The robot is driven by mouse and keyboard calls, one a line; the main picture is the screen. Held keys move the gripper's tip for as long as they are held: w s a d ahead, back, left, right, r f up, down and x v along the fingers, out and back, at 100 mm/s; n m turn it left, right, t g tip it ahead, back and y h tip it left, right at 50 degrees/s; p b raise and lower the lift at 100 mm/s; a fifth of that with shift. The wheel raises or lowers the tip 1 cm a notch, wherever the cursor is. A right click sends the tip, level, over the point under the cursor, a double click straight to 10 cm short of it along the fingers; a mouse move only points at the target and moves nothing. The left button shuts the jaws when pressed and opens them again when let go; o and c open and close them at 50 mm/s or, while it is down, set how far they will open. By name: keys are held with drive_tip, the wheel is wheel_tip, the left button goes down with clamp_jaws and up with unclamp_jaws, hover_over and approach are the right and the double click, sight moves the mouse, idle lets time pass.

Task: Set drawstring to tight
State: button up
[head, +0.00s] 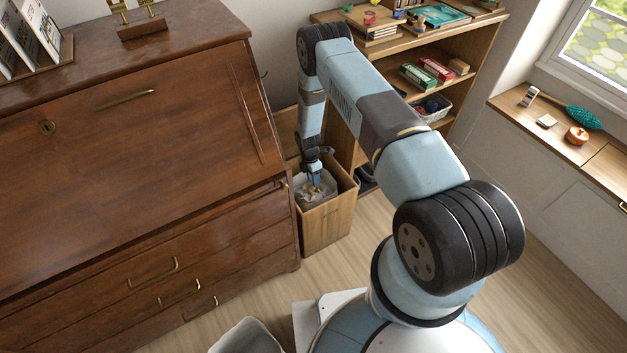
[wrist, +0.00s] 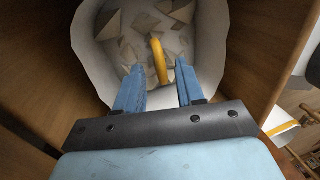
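A wooden bin (head: 327,222) stands between the dark cabinet and the shelves, lined with a white bag (head: 330,188). In the wrist view the bag (wrist: 91,55) is spread open, with crumpled paper-like scraps inside. A curved yellow strip, apparently the drawstring (wrist: 156,50), shows at the bag's middle. My gripper (wrist: 161,72) points down into the bin's mouth, its two blue fingers apart. The strip lies between or just beyond the fingertips, with gaps on both sides; I see no contact. The gripper (head: 316,181) looks small in the head view.
The dark wooden cabinet (head: 130,150) stands close on the bin's left. Shelves (head: 463,80) with boxes and a basket (head: 432,108) stand behind and to the right. A white container (head: 247,337) is at the bottom edge. Wooden floor (head: 345,262) is open in front of the bin.

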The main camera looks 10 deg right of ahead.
drive_tip(key=shift+s+f, duration=0.1)
drive_tip(key=shift+f, duration=0.35)
clamp_jaws()
idle(0.5)
